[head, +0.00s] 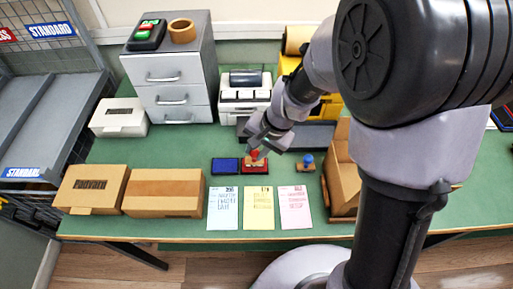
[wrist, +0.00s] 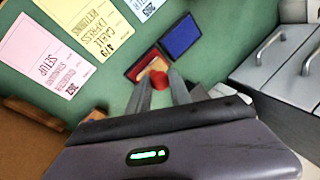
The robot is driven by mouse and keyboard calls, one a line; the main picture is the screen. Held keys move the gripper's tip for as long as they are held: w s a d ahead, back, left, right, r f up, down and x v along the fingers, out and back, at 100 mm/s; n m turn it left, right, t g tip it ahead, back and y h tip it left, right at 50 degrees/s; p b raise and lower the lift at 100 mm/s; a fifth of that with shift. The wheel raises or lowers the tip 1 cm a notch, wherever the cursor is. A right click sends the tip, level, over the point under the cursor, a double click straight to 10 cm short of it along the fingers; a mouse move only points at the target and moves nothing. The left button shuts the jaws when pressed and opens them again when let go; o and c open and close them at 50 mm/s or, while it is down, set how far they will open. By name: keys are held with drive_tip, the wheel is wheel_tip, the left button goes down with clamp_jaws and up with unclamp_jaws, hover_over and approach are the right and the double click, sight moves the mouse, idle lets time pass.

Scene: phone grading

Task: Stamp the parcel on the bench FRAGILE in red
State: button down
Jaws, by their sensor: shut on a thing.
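My gripper (head: 258,146) reaches down over the bench and is shut on the red-handled stamp (head: 254,155). The stamp's red knob (wrist: 159,80) sits between the fingertips in the wrist view. The stamp is at the red ink pad (head: 247,169); I cannot tell whether it touches the pad. The red pad also shows in the wrist view (wrist: 150,57). A blue ink pad (head: 227,165) lies directly left of it. A taped brown parcel (head: 162,192) lies at the front left of the bench.
A blue-handled stamp (head: 307,163) stands to the right. Grey drawers (head: 172,75), a white printer (head: 245,95) and a white box (head: 118,117) stand behind. Brown cardboard (head: 344,180) is at right.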

drive_tip(key=shift+f+b, duration=0.55)
drive_tip(key=shift+b, duration=0.1)
idle(1.8)
wheel_tip(320, 180, up, 7)
drive_tip(key=p, duration=0.6)
drive_tip(key=shift+r, duration=0.15)
